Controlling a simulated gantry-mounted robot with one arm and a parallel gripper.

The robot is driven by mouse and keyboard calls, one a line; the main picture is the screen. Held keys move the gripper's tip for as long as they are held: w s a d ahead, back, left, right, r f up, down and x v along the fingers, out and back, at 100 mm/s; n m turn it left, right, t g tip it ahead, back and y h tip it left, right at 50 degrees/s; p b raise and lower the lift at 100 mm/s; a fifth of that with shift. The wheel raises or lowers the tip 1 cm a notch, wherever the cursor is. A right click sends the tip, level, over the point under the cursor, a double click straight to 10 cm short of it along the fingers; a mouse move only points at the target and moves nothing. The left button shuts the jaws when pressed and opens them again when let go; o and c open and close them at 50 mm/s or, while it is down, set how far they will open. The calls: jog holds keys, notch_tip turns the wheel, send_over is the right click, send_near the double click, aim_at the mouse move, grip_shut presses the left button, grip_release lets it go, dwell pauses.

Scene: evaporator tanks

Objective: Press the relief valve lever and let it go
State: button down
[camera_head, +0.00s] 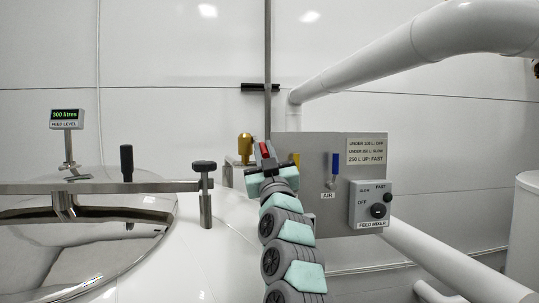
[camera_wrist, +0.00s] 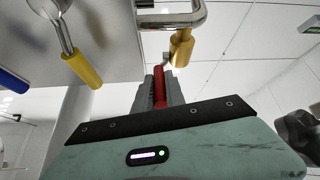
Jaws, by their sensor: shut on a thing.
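The relief valve is a brass fitting (camera_head: 245,145) on a pipe left of the grey panel. Its brass body also shows in the wrist view (camera_wrist: 181,48), on a bent metal pipe. The red lever (camera_wrist: 159,90) lies between my gripper's fingers in the wrist view, and its red also shows at the fingertips in the head view. My gripper (camera_head: 264,152) is shut on the red lever, just right of the brass body. The fingers hide part of the lever, and I cannot tell whether it is pressed down.
A yellow lever (camera_head: 296,160) stands close to the right of my gripper, with a blue lever (camera_head: 335,162) further right. The feed mixer box (camera_head: 369,205) is at the panel's lower right. A tank lid (camera_head: 90,240) with a clamp knob (camera_head: 205,167) lies left.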

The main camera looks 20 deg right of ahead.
jog(key=c, duration=1.4)
grip_release()
jog(key=shift+f, duration=0.1)
jog(key=shift+b+v, duration=0.9)
jog(key=shift+v, duration=4.5)
